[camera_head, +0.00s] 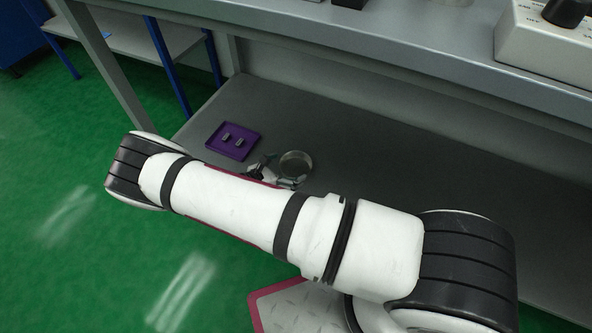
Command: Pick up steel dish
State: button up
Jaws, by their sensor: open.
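The steel dish (296,164) is a round, shallow metal piece on the grey lower shelf, near the middle of the head view. My gripper (274,168) is close to the dish's left side, partly behind my white arm. It is open. The lower front edge of the dish lies close to the gripper and my arm. I cannot tell whether a finger touches the dish or reaches over its rim.
A purple tray (213,147) with small grey pieces (231,138) lies left of the dish. The grey shelf (400,160) is clear to the right. The upper worktop (400,50) overhangs it, bearing a white device (545,45). A table leg (110,65) stands at left.

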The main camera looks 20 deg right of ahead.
jog(key=shift+b+x, duration=0.35)
jog(key=shift+x, duration=0.85)
jog(key=shift+c, duration=0.6)
jog(key=c, duration=0.9)
